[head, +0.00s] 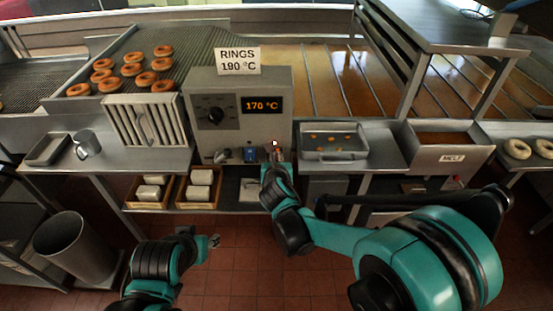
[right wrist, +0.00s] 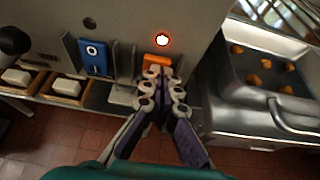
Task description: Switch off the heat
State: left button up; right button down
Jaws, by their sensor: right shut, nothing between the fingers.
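A small lamp (right wrist: 162,41) above the orange switch glows. My right gripper (right wrist: 160,84) is shut and empty, its tips at the lower edge of the orange switch; I cannot tell whether they touch. It also shows in the head view (head: 278,156). My left gripper (head: 214,241) is low, away from the box, its fingers unclear.
A sign (head: 239,61) on the box reads "RINGS 190 °C". A metal tray (head: 333,142) with orange pieces stands right of the box. A mug (head: 87,145) is at the left. Browned rings (head: 133,70) lie on the mesh behind. A metal bin (head: 75,248) stands on the floor.

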jog(key=shift+w+r, duration=0.15)
jog(key=shift+w, duration=0.2)
jog(key=shift+r, duration=0.15)
jog(key=shift+r+p, duration=0.7)
